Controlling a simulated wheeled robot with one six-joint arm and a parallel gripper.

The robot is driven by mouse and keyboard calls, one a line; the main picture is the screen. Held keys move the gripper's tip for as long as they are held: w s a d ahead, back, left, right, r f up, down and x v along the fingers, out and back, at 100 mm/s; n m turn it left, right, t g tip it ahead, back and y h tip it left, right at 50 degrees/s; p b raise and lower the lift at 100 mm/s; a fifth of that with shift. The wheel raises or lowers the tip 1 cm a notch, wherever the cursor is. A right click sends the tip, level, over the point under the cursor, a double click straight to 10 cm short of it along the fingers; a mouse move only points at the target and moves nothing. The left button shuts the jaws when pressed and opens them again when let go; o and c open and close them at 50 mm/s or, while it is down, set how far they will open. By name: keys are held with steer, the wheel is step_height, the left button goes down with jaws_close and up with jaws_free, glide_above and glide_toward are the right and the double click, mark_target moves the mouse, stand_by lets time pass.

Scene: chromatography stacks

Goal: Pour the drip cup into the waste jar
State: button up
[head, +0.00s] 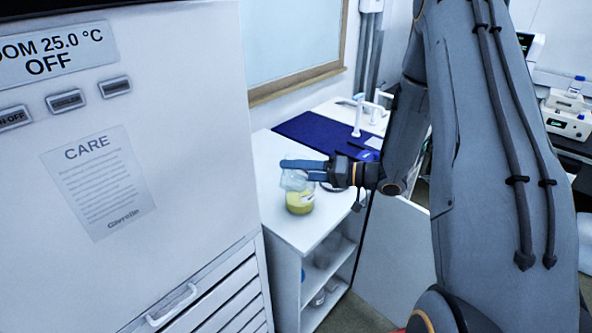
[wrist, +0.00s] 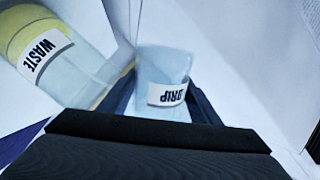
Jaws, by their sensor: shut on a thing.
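My gripper (head: 296,170) has blue fingers and is shut on the drip cup (head: 293,183), a clear cup. In the wrist view the drip cup (wrist: 163,66) sits between the fingers, its DRIP label upside down. The waste jar (head: 299,204), clear with a yellow part and a white label, stands on the white counter just below the cup in the head view. In the wrist view the waste jar (wrist: 62,58) is at upper left, slanted relative to the cup, so the cup appears tilted. I cannot tell whether cup and jar touch, or whether liquid is flowing.
The white counter (head: 262,160) has open shelves below. A dark blue mat (head: 310,130) and a white tap-like fixture (head: 360,112) lie behind the gripper. A large white cabinet (head: 190,200) stands close on the left. Lab devices (head: 568,115) stand at far right.

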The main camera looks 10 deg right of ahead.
steer(key=shift+w+m, duration=0.1)
steer(key=shift+m, duration=0.4)
steer(key=shift+w+d+m, duration=0.1)
steer(key=shift+m, duration=0.4)
steer(key=shift+w+m+g, duration=0.15)
steer(key=shift+m+g, duration=0.15)
steer(key=shift+m, duration=0.2)
steer(key=shift+w+d+r+m, duration=0.1)
steer(key=shift+w+m, duration=0.05)
steer(key=shift+m, duration=0.35)
